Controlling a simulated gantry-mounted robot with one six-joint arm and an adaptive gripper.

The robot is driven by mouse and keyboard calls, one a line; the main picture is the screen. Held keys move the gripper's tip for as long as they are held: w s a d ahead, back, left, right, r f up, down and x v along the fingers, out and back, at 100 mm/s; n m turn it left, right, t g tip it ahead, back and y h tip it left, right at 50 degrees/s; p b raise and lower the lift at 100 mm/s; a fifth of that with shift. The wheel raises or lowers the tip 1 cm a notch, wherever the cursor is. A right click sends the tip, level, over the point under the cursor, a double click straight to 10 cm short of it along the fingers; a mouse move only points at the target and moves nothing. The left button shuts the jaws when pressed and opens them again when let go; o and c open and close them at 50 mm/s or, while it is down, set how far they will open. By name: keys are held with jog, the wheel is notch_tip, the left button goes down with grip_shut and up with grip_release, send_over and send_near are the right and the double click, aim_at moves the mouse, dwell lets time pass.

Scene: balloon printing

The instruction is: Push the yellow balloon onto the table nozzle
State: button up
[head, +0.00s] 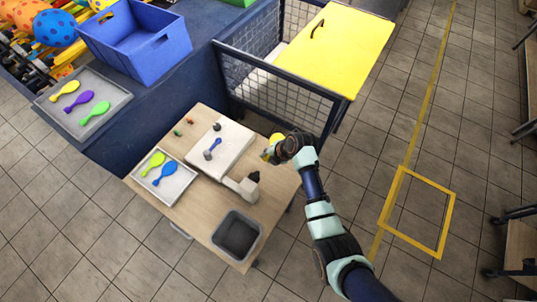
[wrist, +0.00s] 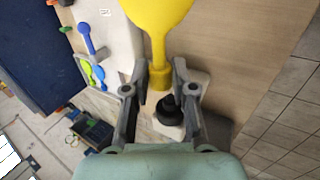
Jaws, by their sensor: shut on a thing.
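The yellow balloon (wrist: 160,14) fills the top of the wrist view, its neck running down between the fingertips. In the head view the balloon (head: 276,138) shows partly, behind my gripper (head: 268,155). My gripper (wrist: 160,74) is shut on the balloon's neck. The black table nozzle (wrist: 168,110) stands on a pale base just below the neck's open end in the wrist view; a small gap shows between them, but I cannot tell the height difference. In the head view the nozzle (head: 254,176) is at the table's right side, slightly below my gripper.
A white machine plate (head: 222,148) lies on the wooden table. A tray (head: 185,187) holds a lime and a blue balloon. A dark bin (head: 237,235) is at the table's front. A mesh cage (head: 262,85) stands behind. Another tray (head: 120,99) holds several balloons.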

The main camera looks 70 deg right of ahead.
notch_tip(320, 180, down, 3)
jog(key=shift+r+b, duration=0.15)
jog(key=shift+b, duration=0.6)
jog(key=shift+w+a+r+p, duration=0.15)
jog(key=shift+a+p, duration=0.3)
jog(key=shift+a, duration=0.4)
jog(key=shift+w+a+f+p, duration=0.15)
jog(key=shift+a+p, duration=0.3)
jog(key=shift+a, duration=0.4)
jog(key=shift+w+a+r, duration=0.15)
jog(key=shift+a, duration=0.45)
jog(key=o, duration=0.8)
